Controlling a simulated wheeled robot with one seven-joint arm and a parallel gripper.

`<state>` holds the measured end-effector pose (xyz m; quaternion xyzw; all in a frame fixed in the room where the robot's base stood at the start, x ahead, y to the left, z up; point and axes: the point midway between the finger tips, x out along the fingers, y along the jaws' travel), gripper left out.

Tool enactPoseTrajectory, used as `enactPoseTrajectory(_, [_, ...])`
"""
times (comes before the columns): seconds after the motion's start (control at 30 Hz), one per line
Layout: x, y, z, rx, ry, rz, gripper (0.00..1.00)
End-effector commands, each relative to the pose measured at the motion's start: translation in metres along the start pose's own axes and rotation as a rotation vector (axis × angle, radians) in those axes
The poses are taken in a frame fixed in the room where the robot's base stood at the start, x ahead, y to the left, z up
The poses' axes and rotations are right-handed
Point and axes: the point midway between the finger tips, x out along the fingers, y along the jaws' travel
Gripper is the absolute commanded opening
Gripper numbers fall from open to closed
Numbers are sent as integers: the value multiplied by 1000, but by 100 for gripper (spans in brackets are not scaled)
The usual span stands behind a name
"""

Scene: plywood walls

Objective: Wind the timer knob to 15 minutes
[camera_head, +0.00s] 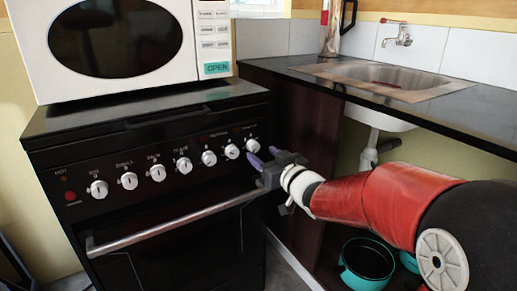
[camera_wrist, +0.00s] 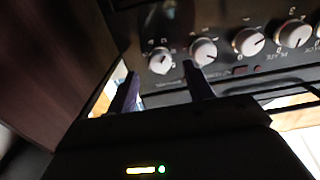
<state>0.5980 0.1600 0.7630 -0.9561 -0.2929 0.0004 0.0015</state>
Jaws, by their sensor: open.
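The black stove has a row of white knobs, and I take the rightmost one, the timer knob (camera_head: 253,146), as the timer. In the wrist view, which looks upside down, the timer knob (camera_wrist: 160,62) is the leftmost one. Its label is too blurred to read surely, and its setting is hard to tell. My gripper (camera_head: 264,157) is open, with its purple fingers pointing at the right end of the panel, just by this knob. In the wrist view my gripper (camera_wrist: 160,74) has one fingertip on either side of the knob in the picture. I cannot tell whether they touch it.
The neighbouring knob (camera_head: 232,151) is close to the left. The oven door handle (camera_head: 170,228) runs below the panel. A white microwave (camera_head: 120,50) stands on the stove. A counter with a sink (camera_head: 385,75) is at the right, with a teal pot (camera_head: 366,262) beneath it.

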Motion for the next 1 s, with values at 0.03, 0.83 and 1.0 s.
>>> enactPoseTrajectory(0.03, [9, 0, 1, 1, -1, -2, 51])
enactPoseTrajectory(0.83, [37, 0, 0, -3, 0, 0, 19])
enactPoseTrajectory(1.0, [37, 0, 0, -8, 0, 0, 7])
